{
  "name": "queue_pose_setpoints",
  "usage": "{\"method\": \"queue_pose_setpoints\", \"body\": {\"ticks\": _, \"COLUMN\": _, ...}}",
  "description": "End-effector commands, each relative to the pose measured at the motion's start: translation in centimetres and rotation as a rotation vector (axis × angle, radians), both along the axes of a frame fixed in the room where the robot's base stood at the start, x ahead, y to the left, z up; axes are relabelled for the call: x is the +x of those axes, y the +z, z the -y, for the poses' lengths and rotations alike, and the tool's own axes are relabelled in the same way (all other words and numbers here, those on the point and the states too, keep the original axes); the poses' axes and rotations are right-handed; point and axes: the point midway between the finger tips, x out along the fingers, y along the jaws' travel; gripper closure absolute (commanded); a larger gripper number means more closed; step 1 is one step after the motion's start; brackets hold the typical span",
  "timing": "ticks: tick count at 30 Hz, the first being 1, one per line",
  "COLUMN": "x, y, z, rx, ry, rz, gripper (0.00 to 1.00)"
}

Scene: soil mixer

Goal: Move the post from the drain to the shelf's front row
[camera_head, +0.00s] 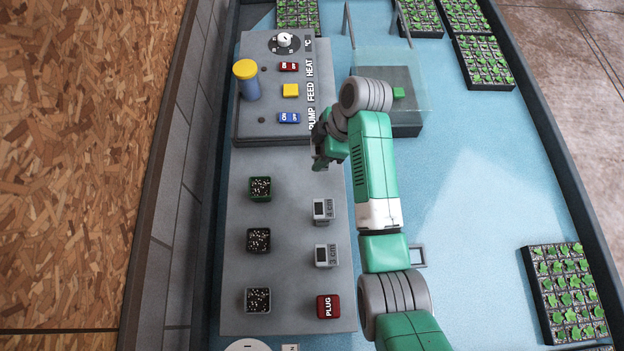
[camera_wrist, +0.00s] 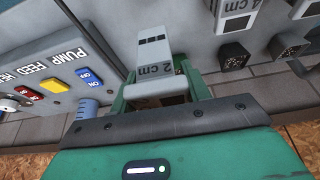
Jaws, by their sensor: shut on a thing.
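My gripper (camera_head: 322,152) is above the grey panel, between its control box and the posts, mostly hidden by my own arm in the head view. In the wrist view my gripper (camera_wrist: 162,92) is shut on a grey post marked "2 cm" (camera_wrist: 153,62), which sticks out past the green fingers. A "4 cm" post (camera_head: 323,210) and a "3 cm" post (camera_head: 326,255) stand on the grey shelf (camera_head: 290,190) below the gripper. A small grey square frame (camera_head: 417,255), possibly the drain, lies on the blue floor right of my arm.
Soil-filled pots (camera_head: 259,240) stand left of the posts, and a red "PLUG" block (camera_head: 328,306) stands at the near end. A clear-covered box (camera_head: 400,95) and seedling trays (camera_head: 565,290) lie right.

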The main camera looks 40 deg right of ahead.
Motion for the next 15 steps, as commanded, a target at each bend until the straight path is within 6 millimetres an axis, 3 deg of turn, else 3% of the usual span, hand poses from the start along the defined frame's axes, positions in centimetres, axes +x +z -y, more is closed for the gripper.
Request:
{"method": "queue_pose_setpoints", "body": {"ticks": 4, "x": 0.1, "y": -0.1, "z": -0.1, "rx": 0.001, "ry": 0.017, "rz": 0.0, "gripper": 0.76}}
{"method": "queue_pose_setpoints", "body": {"ticks": 10, "x": 0.1, "y": -4.4, "z": -0.1, "rx": 0.001, "ry": 0.014, "rz": 0.0, "gripper": 0.76}}
{"method": "queue_pose_setpoints", "body": {"ticks": 15, "x": 0.1, "y": -6.1, "z": -0.1, "rx": 0.0, "ry": 0.013, "rz": 0.001, "gripper": 0.76}}
